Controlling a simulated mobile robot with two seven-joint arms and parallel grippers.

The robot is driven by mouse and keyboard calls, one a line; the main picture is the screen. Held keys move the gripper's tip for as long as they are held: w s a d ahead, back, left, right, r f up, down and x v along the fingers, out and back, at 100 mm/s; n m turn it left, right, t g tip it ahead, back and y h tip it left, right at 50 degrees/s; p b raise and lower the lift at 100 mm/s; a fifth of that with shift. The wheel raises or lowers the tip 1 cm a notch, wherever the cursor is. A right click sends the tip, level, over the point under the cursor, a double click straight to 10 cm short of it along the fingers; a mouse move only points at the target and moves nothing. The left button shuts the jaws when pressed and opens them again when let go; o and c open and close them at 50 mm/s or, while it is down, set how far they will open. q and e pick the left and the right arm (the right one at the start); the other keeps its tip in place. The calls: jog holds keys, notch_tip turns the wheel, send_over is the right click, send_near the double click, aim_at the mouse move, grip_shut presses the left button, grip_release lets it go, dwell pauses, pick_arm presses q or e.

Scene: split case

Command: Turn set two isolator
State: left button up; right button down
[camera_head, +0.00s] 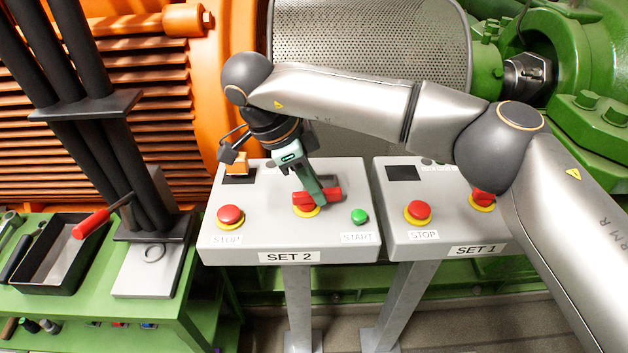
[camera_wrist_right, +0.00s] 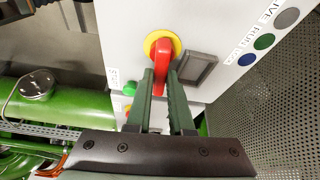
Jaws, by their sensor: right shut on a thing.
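The SET 2 panel (camera_head: 222,250) is a light grey sloped box on a post. Its isolator is a red handle (camera_head: 328,194) on a yellow round base (camera_head: 306,211), mid-panel. In the right wrist view the red handle (camera_wrist_right: 160,54) stands out from the yellow disc (camera_wrist_right: 150,40). My right gripper (camera_head: 314,195) reaches down onto the isolator. In the right wrist view its dark green fingers (camera_wrist_right: 162,78) are at the handle's end, shut on it. The gripper hides part of the handle and the panel's upper middle. My left gripper is not in view.
SET 2 has a red stop button (camera_head: 230,215) at left and a green start button (camera_head: 359,216) at right. The SET 1 panel (camera_head: 392,240) stands close on the right, under my right arm. A green bench (camera_head: 75,295) with a black tray (camera_head: 50,283) is at left.

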jog(key=shift+m+g, duration=0.3)
jog(key=shift+m, duration=0.3)
jog(key=shift+s, duration=0.1)
jog(key=c, duration=0.8)
grip_release()
jog(key=p+v, duration=0.3)
jog(key=v, duration=0.9)
jog(key=shift+r, duration=0.3)
